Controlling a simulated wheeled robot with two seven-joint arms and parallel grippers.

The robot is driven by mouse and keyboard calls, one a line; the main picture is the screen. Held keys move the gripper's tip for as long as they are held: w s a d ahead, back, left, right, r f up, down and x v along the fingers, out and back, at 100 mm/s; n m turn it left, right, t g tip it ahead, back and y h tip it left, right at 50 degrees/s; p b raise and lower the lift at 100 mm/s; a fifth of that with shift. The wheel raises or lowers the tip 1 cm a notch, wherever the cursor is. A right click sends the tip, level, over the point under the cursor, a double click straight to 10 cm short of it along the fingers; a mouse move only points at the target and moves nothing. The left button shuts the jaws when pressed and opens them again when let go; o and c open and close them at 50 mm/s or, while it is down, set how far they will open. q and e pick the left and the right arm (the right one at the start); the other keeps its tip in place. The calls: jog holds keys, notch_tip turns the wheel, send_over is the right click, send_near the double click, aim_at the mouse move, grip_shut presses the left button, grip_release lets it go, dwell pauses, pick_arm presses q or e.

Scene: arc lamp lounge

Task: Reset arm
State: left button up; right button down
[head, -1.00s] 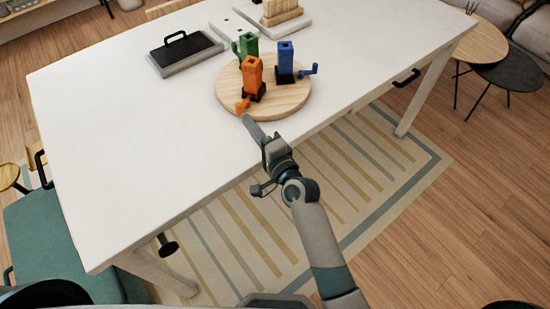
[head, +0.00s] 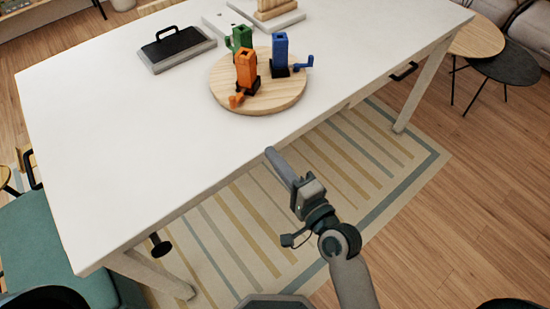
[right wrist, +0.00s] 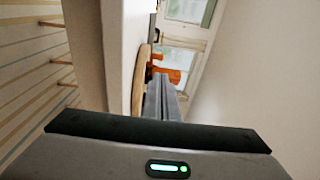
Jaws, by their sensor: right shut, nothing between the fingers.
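My right gripper (head: 275,158) is shut and empty. In the head view its fingertips are at the front edge of the white table (head: 120,130), apart from the objects on the round wooden board (head: 270,103). In the right wrist view its closed fingers (right wrist: 163,100) point toward an orange piece (right wrist: 165,66). On the board stand an orange block with a crank (head: 246,70), a blue one (head: 280,52) and a green one (head: 242,38). My left gripper is not in view.
A grey tray with a black handled pad (head: 180,48) lies at the back left of the table. A wooden item on a pale base (head: 272,14) is at the back. The table's left part is clear. A striped rug (head: 260,220) covers the floor below.

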dwell(0.5)
jog(key=s+d+f+n+g+h, duration=0.1)
jog(key=d+f+n+g+h, duration=0.1)
jog(key=f, duration=1.1)
jog(key=d+f+n+g+h, duration=0.1)
jog(key=d+f+g+h, duration=0.1)
jog(key=f, duration=1.1)
jog(key=s+d+f+n+g+h+b, duration=0.1)
jog(key=s+d+f+n+g, duration=0.2)
jog(key=f, duration=0.6)
jog(key=s+d+f+h, duration=0.1)
jog(key=s+d+f, duration=0.2)
jog(key=s+f, duration=0.5)
jog(key=s+d+f+n+g+h, duration=0.1)
jog(key=s+d+f+n+g, duration=0.1)
jog(key=s+d+f, duration=0.3)
jog(key=s+d+f+n+g+h, duration=0.2)
jog(key=s+d+f, duration=0.4)
jog(key=s, duration=0.8)
jog(key=s+d+f+n+g+h+b, duration=0.1)
jog(key=s+d+f+n+g, duration=0.1)
jog(key=s+d+f, duration=0.4)
jog(key=s+f+n, duration=0.1)
jog(key=s+f, duration=0.3)
jog(key=f, duration=0.1)
jog(key=shift+s+g, duration=0.2)
jog(key=shift+g, duration=0.2)
jog(key=shift+f, duration=0.1)
